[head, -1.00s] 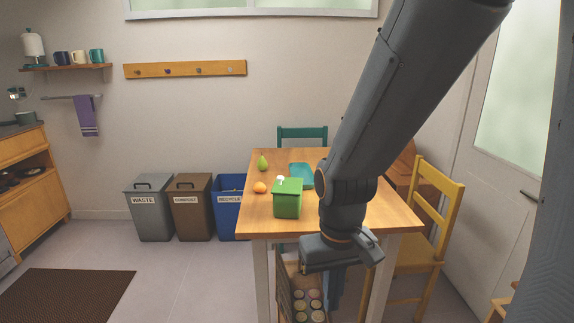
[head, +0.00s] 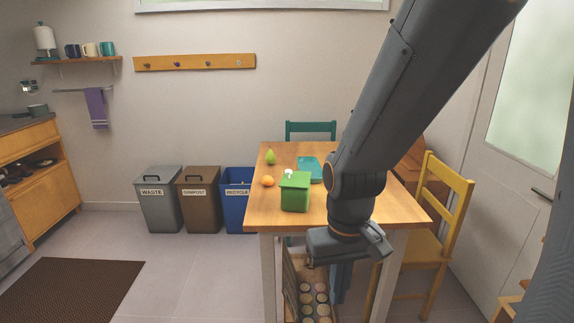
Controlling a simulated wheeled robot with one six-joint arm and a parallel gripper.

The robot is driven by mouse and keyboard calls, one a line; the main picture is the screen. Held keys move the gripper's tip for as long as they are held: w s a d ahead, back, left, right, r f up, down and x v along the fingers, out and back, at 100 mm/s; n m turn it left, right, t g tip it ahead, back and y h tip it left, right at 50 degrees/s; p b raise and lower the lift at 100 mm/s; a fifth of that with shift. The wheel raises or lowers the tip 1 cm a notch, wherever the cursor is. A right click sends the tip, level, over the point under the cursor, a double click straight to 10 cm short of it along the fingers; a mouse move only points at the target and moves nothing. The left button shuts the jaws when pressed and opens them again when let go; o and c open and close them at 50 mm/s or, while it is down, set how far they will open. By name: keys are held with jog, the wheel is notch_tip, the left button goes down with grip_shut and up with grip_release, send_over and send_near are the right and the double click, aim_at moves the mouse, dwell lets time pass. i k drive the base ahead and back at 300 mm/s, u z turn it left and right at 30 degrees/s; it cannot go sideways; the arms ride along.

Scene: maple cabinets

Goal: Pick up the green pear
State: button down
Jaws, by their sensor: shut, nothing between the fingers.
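The green pear (head: 270,158) stands upright near the far left corner of the wooden table (head: 273,211) in the head view. It is in plain sight, behind an orange (head: 267,181) and a green box (head: 295,193). My gripper (head: 341,282) points down at the table's near edge, to the right of the pear and well apart from it. It is shut and empty. My arm hides the right middle of the table.
A teal tray or board (head: 309,168) lies right of the pear. A teal chair (head: 311,127) stands behind the table, a yellow chair (head: 455,190) at its right. A crate of jars (head: 307,294) is below the near edge.

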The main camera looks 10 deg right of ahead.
aim_at(270, 157)
jog(key=u, duration=0.55)
jog(key=k, duration=0.65)
jog(key=u, duration=0.6)
jog(key=i, duration=3.95)
jog(key=z, duration=1.05)
jog(key=i, duration=1.05)
jog(key=z, duration=1.9)
jog(key=i, duration=0.75)
jog(key=z, duration=0.45)
